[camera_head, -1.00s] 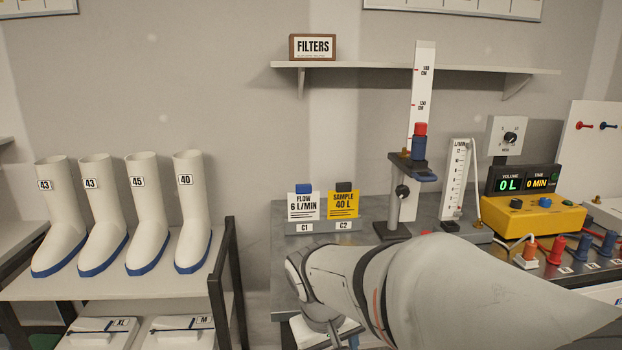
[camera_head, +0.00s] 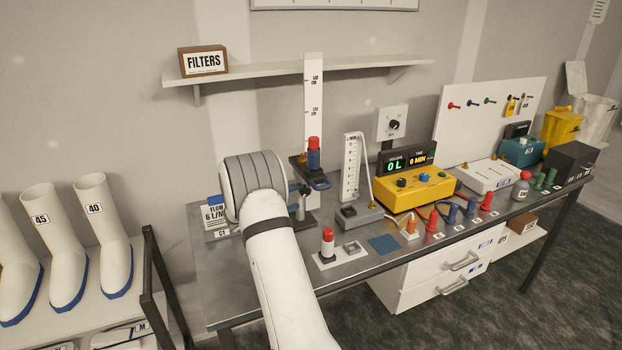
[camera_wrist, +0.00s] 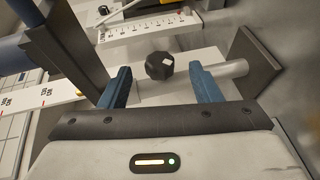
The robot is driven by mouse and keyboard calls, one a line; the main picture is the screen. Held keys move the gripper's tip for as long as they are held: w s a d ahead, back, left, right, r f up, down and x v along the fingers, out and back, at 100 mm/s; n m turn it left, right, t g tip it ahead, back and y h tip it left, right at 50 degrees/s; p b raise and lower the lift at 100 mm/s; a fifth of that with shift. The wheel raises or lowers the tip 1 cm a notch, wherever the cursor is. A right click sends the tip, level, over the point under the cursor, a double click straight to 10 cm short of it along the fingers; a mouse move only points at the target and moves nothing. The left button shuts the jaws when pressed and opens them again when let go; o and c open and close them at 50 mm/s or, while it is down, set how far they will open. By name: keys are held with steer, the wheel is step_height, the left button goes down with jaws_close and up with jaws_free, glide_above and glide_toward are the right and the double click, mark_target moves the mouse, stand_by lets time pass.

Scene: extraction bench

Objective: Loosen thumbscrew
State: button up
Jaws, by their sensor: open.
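The thumbscrew (camera_wrist: 159,66) is a black faceted knob in the wrist view, mounted on the height stand's pale post (camera_wrist: 228,69). My gripper (camera_wrist: 160,73) has its two blue fingers apart, one on each side of the knob, with gaps showing; it is not closed on it. How deep the knob lies between the fingers is unclear.
The stand's tall scale (camera_head: 314,85) rises past the shelf (camera_head: 290,72). A flow meter (camera_head: 352,165) and a yellow pump (camera_head: 415,190) stand to the right. A red-capped cartridge (camera_head: 328,243) stands at the bench front.

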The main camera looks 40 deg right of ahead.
mark_target(310, 190)
steer(key=shift+w+d+p, duration=0.3)
steer(key=shift+w+d, duration=0.15)
steer(key=shift+d, duration=0.2)
steer(key=p+x, duration=0.2)
steer(key=x, duration=0.5)
steer(key=shift+w+p, duration=0.1)
steer(key=shift+p, duration=0.25)
steer(key=shift+t, duration=0.3)
steer(key=c, duration=0.9)
steer(key=shift+d, duration=0.1)
steer(key=shift+c, duration=0.4)
steer(key=shift+f+b, duration=0.15)
steer(key=shift+b, duration=0.15)
